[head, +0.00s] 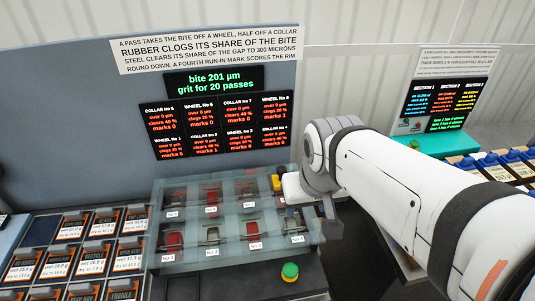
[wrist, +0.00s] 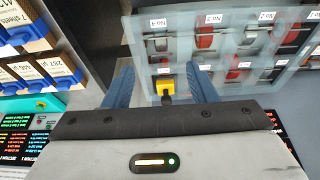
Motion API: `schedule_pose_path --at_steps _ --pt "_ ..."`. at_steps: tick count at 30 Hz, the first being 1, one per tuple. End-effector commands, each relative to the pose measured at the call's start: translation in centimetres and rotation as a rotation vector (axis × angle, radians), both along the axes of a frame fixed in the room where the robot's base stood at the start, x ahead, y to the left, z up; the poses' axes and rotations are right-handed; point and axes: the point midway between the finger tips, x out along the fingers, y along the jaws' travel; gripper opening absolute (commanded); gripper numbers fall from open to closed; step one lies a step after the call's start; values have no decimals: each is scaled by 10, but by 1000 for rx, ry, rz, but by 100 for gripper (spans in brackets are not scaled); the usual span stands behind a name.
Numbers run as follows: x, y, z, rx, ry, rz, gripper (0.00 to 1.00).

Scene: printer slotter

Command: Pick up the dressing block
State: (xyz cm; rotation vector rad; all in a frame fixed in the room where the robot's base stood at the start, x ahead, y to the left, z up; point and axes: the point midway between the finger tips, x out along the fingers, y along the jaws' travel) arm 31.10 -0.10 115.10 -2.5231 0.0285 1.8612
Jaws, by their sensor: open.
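A small yellow block (wrist: 165,77), which seems to be the dressing block, has a dark stub at its near end. It sits by the edge of the slotted rack in the wrist view, and its yellow top also shows in the head view (head: 276,182). My gripper (wrist: 160,74) is open, with one blue finger to each side of the block and a gap on both sides. I cannot tell how far the fingertips are above it.
The glassy rack (head: 195,258) holds red and grey pieces in numbered slots. A green button (head: 290,271) stands in front of it. Labelled cards (head: 67,260) fill trays at left. Blue-topped boxes (head: 490,160) stand at right. A sign wall (head: 90,120) rises behind.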

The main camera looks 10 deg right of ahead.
Motion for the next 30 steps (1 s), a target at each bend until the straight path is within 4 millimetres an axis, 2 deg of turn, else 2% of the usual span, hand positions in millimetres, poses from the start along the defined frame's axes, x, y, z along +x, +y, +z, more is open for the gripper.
schedule_pose_path --at_steps 5,9,12,15,21,30 --pt "58 -6 -13 -10 -17 -81 52" --pt "114 -5 -25 -14 -43 -148 52" --pt "148 -3 -35 -13 -61 -189 52" --pt "174 -1 -44 -11 -77 -219 52" --pt "198 1 -54 -8 -92 -246 52" --pt "211 -1 -82 -8 -91 -247 52"
